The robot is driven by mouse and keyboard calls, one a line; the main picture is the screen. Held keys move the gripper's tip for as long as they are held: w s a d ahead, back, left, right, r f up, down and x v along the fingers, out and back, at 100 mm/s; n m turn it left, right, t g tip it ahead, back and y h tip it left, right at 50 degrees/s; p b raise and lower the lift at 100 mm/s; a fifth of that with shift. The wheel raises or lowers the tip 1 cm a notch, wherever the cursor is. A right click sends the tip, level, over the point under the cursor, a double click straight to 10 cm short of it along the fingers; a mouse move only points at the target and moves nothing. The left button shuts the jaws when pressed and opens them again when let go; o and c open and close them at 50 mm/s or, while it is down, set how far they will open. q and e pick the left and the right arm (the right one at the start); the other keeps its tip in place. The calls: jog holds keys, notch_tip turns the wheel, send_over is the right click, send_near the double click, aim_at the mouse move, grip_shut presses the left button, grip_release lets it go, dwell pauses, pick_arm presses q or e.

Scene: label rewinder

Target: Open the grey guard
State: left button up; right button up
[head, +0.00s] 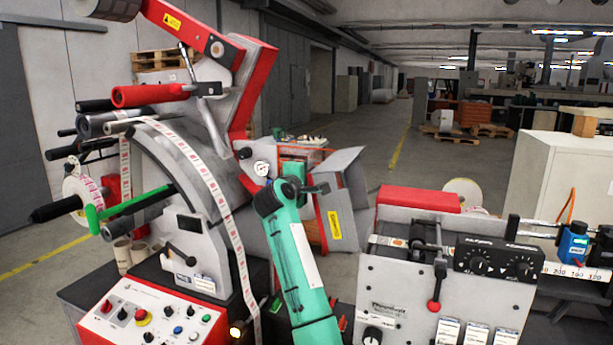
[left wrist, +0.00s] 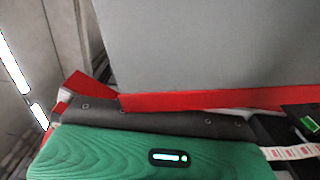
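The grey guard (head: 347,188) is a boxy grey panel with a red edge and a yellow label, right of the label machine's centre in the head view. In the left wrist view, a large flat grey panel with a red lower edge (left wrist: 210,50), which looks like the guard, fills the upper part. My green left arm rises from the bottom of the head view. My left gripper (head: 318,188) is a small dark shape at the guard's left side. Its fingers are not clear, and I cannot tell whether it touches the guard. My right gripper is not in view.
The rewinder's control panel (head: 150,318) with buttons and knobs stands at lower left. A paper label web (head: 220,200) runs down close to my left arm. A grey control box (head: 440,285) with a red-knobbed lever stands at right. Open floor lies behind.

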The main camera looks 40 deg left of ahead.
pick_arm(q)
jog(key=b+v, duration=0.5)
jog(key=v, duration=0.9)
jog(key=shift+w, duration=0.1)
